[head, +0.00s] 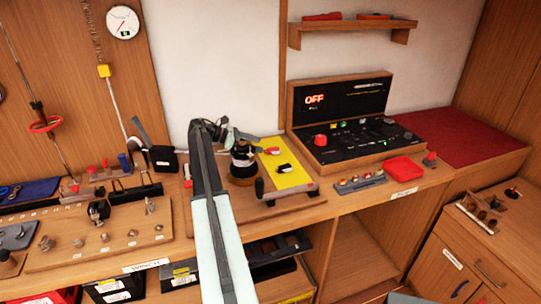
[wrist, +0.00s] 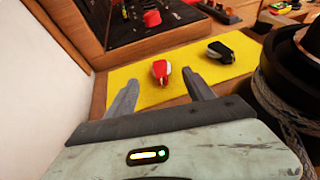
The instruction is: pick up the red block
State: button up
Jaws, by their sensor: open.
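The red block (wrist: 160,70), a small pulley block with a red side and pale grey parts, lies on a yellow mat (wrist: 222,76). In the head view the red block (head: 272,151) is near the back of the yellow mat (head: 295,180). My gripper (wrist: 161,78) is open, with nothing between its fingers. Its fingertips show on either side of the red block in the wrist view, nearer the camera; how high they are above the mat is hard to tell. In the head view my gripper (head: 234,134) is small and dark, left of the mat.
A black block (wrist: 220,50) lies on the mat, right of the red one. A dark winch drum (head: 242,168) with rope stands left of the mat in the head view. A control panel (head: 345,140) stands behind. A red tray (head: 403,167) is farther right.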

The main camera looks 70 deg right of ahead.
aim_at(271, 149)
jog(key=shift+s+d+f, duration=0.3)
jog(key=shift+s, duration=0.15)
jog(key=b+x, duration=0.1)
jog(key=x, duration=0.1)
jog(key=b+x, duration=0.1)
jog(key=x, duration=0.2)
jog(key=shift+w+a+f, duration=0.1)
jog(key=shift+f, duration=0.1)
jog(key=shift+r, duration=0.1)
grip_shut()
notch_tip(271, 149, up, 10)
jog(key=p, duration=1)
